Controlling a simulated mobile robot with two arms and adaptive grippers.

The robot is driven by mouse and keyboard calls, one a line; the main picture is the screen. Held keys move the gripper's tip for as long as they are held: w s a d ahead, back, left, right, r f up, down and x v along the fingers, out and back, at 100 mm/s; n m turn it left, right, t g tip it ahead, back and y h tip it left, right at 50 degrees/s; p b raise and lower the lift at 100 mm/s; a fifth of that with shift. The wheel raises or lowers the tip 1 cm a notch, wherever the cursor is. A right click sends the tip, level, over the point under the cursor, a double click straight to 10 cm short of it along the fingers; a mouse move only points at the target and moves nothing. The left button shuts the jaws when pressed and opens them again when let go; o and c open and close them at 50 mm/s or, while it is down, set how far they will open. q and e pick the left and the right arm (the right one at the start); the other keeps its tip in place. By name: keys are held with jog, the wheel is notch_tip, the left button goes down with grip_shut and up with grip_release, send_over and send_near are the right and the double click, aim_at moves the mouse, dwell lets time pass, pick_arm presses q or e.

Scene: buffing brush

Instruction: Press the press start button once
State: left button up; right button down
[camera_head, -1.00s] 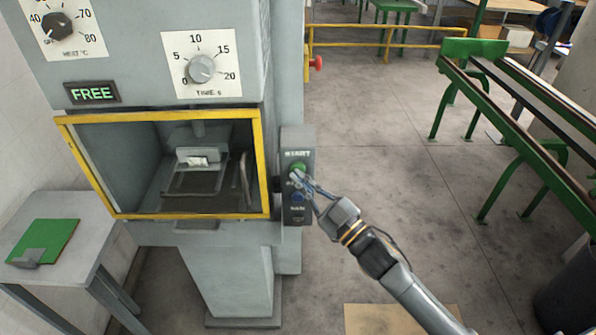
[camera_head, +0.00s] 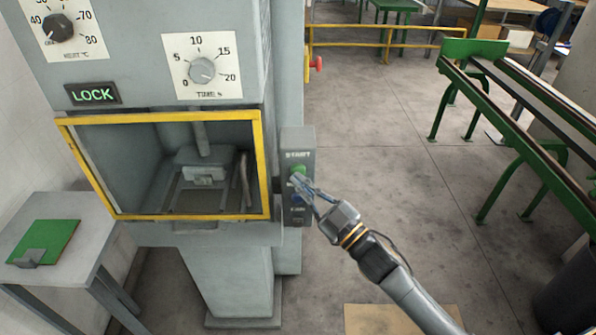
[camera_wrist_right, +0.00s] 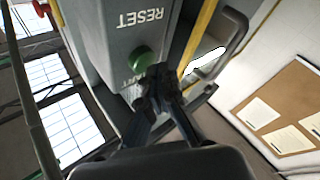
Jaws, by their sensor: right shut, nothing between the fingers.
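The grey control box (camera_head: 297,147) on the press's right side is labelled START at its top. In the right wrist view the green button (camera_wrist_right: 141,60) shows between an upside-down RESET label and a partly hidden START label. My right gripper (camera_head: 297,181) is shut and empty, fingertips at the lower edge of the green button; it also shows in the right wrist view (camera_wrist_right: 157,78). I cannot tell whether they touch. The press display (camera_head: 93,94) reads LOCK. My left gripper is not in view.
The yellow-framed press opening (camera_head: 263,165) is left of the box, with a ram lowered inside. A side table (camera_head: 60,225) with a green board stands at the left. A green rail stand (camera_head: 500,95) is at the right. The floor between is open.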

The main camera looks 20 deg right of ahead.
jog(key=shift+s, duration=0.4)
jog(key=shift+a, duration=0.1)
jog(key=shift+s+a+p, duration=0.2)
jog(key=shift+s+a, duration=0.05)
jog(key=shift+s, duration=0.55)
jog(key=shift+s+a+p, duration=0.2)
jog(key=shift+s+p, duration=0.05)
jog(key=shift+s, duration=0.55)
jog(key=shift+s+a+p, duration=0.2)
jog(key=shift+s+a, duration=0.05)
jog(key=shift+s, duration=0.55)
